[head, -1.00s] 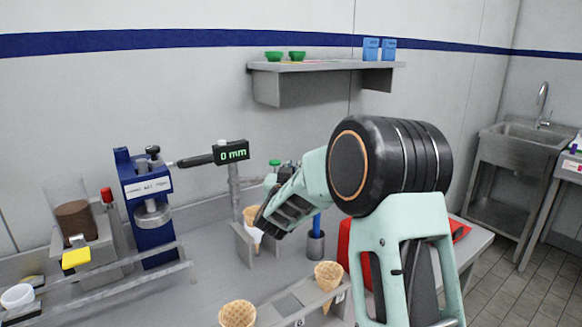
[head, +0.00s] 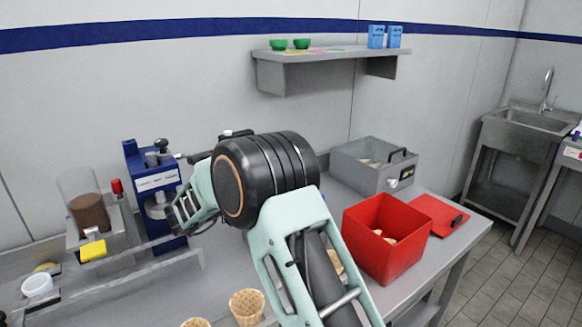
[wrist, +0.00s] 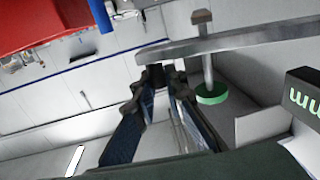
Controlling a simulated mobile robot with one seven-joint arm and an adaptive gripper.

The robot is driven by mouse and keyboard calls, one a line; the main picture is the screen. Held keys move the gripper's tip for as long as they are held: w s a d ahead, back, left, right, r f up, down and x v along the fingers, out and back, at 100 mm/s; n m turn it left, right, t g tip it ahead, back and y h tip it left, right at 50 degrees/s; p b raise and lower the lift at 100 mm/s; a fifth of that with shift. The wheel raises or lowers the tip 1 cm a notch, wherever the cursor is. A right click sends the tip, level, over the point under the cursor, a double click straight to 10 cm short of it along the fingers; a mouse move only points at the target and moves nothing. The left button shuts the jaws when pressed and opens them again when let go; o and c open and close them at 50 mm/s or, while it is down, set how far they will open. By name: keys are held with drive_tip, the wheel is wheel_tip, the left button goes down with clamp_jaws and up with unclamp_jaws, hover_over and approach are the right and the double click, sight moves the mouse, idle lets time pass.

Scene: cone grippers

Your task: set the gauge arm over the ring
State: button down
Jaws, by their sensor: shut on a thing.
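My gripper (head: 182,212) reaches left, in front of the blue stand (head: 150,183). It partly covers the stand's round silver part (head: 157,208), which looks like the ring. In the wrist view my gripper (wrist: 156,80) has its fingers closed together at the left end of a grey bar (wrist: 245,43), apparently the gauge arm; the exact contact is unclear. A vertical rod (wrist: 207,68) with a green disc (wrist: 212,97) crosses the bar. The black gauge display (wrist: 303,92) with green letters is at right. In the head view my arm hides the display.
A front rail (head: 150,272) runs before the stand. A clear hopper (head: 80,190) and yellow block (head: 92,250) are at left. A waffle cone (head: 247,306) is at the front. A red bin (head: 385,245) and grey lidded box (head: 375,162) are at right.

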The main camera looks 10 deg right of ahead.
drive_tip(key=shift+s+a+m+g+h, duration=0.3)
drive_tip(key=shift+s+a+m+g, duration=0.1)
drive_tip(key=shift+s+a+g, duration=0.1)
drive_tip(key=c, duration=2.2)
unclamp_jaws()
drive_tip(key=v, duration=0.7)
drive_tip(key=shift+a, duration=0.2)
